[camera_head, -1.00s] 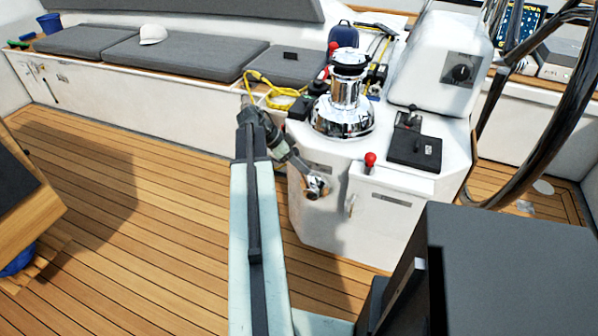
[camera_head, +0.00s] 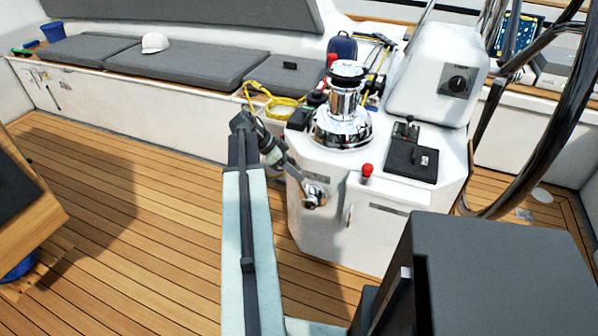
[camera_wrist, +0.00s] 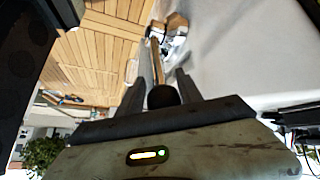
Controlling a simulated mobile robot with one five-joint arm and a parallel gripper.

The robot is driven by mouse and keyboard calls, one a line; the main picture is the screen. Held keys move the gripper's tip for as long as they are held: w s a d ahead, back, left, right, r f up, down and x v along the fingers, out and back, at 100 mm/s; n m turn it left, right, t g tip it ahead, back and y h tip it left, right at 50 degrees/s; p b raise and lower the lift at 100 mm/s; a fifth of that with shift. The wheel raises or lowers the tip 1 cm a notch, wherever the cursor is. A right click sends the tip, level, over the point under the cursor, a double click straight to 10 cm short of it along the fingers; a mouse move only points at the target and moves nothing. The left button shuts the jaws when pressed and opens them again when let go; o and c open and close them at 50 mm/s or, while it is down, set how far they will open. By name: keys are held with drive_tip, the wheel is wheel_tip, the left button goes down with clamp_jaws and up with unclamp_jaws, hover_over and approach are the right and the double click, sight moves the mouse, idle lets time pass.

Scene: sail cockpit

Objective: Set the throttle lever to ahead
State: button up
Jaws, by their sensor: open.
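The throttle lever shows a chrome mount (camera_head: 314,196) low on the side of the white console. In the wrist view its black ball knob (camera_wrist: 163,96) and slim shaft (camera_wrist: 157,62) run away from me towards the metal mount (camera_wrist: 172,42). My gripper (camera_wrist: 162,80) is open, with one finger on each side of the knob and shaft. I cannot tell whether either finger touches them. In the head view my gripper (camera_head: 297,176) reaches down to the right at the lever and hides most of it.
The white console (camera_head: 375,225) stands right beside my gripper. It carries a chrome winch (camera_head: 345,105), a red-knobbed lever (camera_head: 367,172) and a black control box (camera_head: 412,158). A steering wheel (camera_head: 560,130) is at the right.

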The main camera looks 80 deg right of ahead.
drive_tip(key=p+v, duration=0.3)
drive_tip(key=v, duration=0.2)
drive_tip(key=shift+w+a+r, duration=0.1)
drive_tip(key=shift+w+r, duration=0.1)
